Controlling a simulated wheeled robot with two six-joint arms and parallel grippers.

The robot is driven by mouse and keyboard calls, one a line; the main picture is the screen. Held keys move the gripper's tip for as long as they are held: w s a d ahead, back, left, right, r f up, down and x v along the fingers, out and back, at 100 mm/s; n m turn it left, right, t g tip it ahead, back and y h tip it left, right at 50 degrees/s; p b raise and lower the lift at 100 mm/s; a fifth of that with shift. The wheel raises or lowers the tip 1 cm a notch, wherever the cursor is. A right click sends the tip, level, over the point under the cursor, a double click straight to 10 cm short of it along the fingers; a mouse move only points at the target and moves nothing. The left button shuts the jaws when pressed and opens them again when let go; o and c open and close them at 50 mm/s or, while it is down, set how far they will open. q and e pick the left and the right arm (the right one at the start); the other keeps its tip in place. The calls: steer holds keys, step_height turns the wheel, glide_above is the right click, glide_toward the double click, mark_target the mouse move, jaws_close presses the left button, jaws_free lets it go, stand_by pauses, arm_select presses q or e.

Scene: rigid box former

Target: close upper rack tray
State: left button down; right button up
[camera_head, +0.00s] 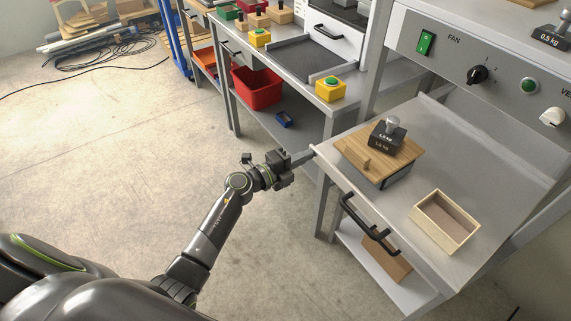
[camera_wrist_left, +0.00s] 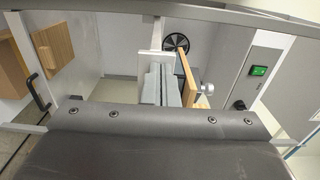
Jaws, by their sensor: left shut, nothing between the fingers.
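The upper rack tray (camera_head: 462,160) is a grey metal sheet with a low front wall and a black bar handle (camera_head: 369,222). It sticks out in front of the control panel. A wooden board with a 1.0 kg weight (camera_head: 388,137) on it and an open wooden box (camera_head: 445,221) stand on it. My left gripper (camera_head: 304,157) is shut and empty, at the tray's front left corner; whether it touches cannot be told. In the left wrist view the closed fingers (camera_wrist_left: 163,86) point toward the tray, beside the wooden board (camera_wrist_left: 185,75). My right gripper is out of view.
A lower shelf (camera_head: 395,285) holds a wooden piece beneath the tray. Left of the rack is a bench with yellow button boxes (camera_head: 331,89) and a red bin (camera_head: 257,87) below. The control panel (camera_head: 495,70) stands behind the tray. The floor in front is clear.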

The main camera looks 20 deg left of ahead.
arm_select(q)
steer(key=b+x, duration=0.1)
steer(key=x, duration=0.9)
steer(key=shift+d+b, duration=0.1)
steer(key=shift+b, duration=0.3)
steer(key=b+x, duration=0.1)
steer(key=x, duration=0.2)
steer(key=b+x, duration=0.2)
steer(key=x, duration=0.1)
steer(key=shift+f, duration=0.25)
steer(key=b+x, duration=0.2)
steer(key=x, duration=0.1)
steer(key=shift+w+d, duration=0.2)
steer(key=shift+w, duration=0.1)
steer(key=shift+w+d+r+b, duration=0.1)
steer(key=shift+w+d+b, duration=0.25)
steer(key=shift+w+b, duration=0.15)
steer(key=shift+r, duration=0.4)
